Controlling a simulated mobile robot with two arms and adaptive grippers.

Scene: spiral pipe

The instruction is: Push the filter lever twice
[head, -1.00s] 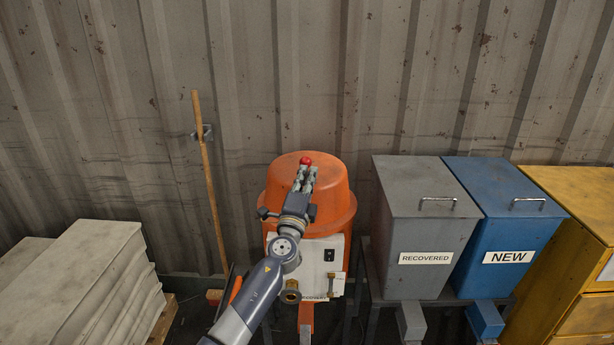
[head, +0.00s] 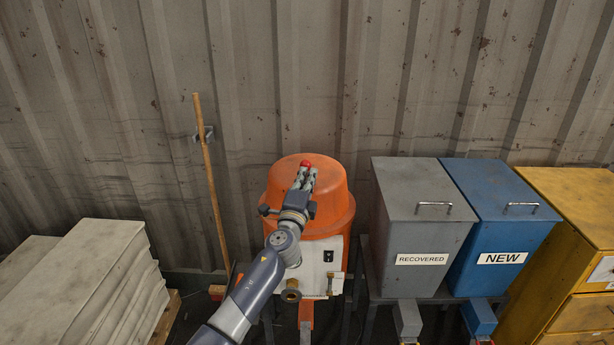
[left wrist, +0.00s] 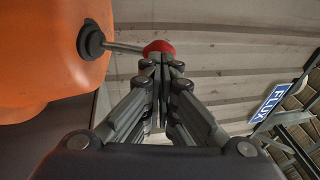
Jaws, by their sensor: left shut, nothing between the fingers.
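The filter lever is a metal rod with a red ball knob; the knob (head: 305,163) shows at the top of the orange tank (head: 335,205) in the head view. In the left wrist view the rod (left wrist: 122,47) comes out of a black boss on the orange tank and ends in the red knob (left wrist: 158,47). My left gripper (head: 306,178) is shut and empty, its fingertips right at the knob. In the left wrist view the fingertips (left wrist: 160,62) overlap the knob's lower edge; I cannot tell whether they touch. My right gripper is in neither view.
A grey RECOVERED bin (head: 421,220) and a blue NEW bin (head: 505,220) stand right of the tank, beside a yellow cabinet (head: 580,205). A wooden pole (head: 211,185) leans on the corrugated wall. Stacked pale slabs (head: 90,275) are at the left.

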